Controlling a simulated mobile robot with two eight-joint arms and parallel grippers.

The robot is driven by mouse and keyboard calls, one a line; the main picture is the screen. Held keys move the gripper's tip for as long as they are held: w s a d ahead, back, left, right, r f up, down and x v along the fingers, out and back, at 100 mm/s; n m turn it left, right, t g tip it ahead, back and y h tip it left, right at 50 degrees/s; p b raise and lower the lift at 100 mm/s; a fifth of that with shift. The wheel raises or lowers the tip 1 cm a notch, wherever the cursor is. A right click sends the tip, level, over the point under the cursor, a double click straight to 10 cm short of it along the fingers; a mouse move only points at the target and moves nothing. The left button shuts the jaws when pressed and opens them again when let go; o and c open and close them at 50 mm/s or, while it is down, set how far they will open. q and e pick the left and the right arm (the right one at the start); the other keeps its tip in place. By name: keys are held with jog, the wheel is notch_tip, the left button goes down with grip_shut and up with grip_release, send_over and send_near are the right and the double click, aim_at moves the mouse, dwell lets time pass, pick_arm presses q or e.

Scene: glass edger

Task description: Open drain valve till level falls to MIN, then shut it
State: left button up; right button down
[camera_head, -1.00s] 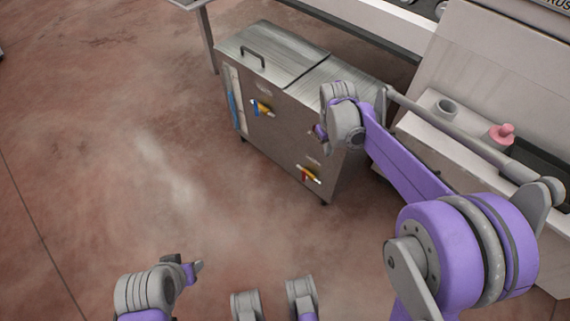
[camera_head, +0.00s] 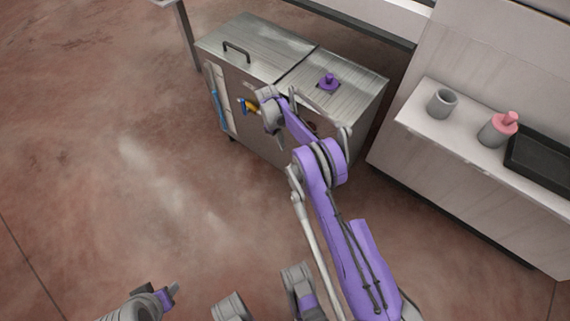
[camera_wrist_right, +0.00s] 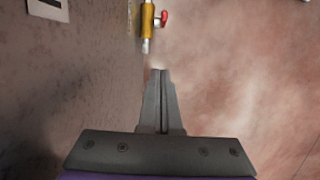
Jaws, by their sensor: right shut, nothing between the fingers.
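The steel tank (camera_head: 300,75) stands on the floor with a sight tube showing blue (camera_head: 216,105) on its left side. I cannot read any MIN mark. A brass valve with a blue handle (camera_head: 249,105) is on its front face. My right arm hides the lower front, where the red-handled valve was seen earlier. In the right wrist view a brass valve (camera_wrist_right: 148,22) with a red handle (camera_wrist_right: 163,18) sticks out just beyond my fingertips. My right gripper (camera_wrist_right: 161,72) is shut and empty, apart from the valve. My left gripper (camera_head: 172,290) is low at the left; its jaws are unclear.
A purple knob (camera_head: 328,82) and a bar handle (camera_head: 236,50) are on the tank's top. The floor to the left is clear.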

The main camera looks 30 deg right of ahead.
jog(key=shift+w+f, duration=0.15)
jog(key=shift+f, duration=0.2)
jog(key=shift+f, duration=0.1)
jog(key=s+d+f+b, duration=0.2)
jog(key=s+f, duration=0.4)
jog(key=f, duration=0.3)
jog(key=shift+d+f+b, duration=0.2)
jog(key=shift+f+b, duration=0.05)
jog(key=shift+b, duration=0.3)
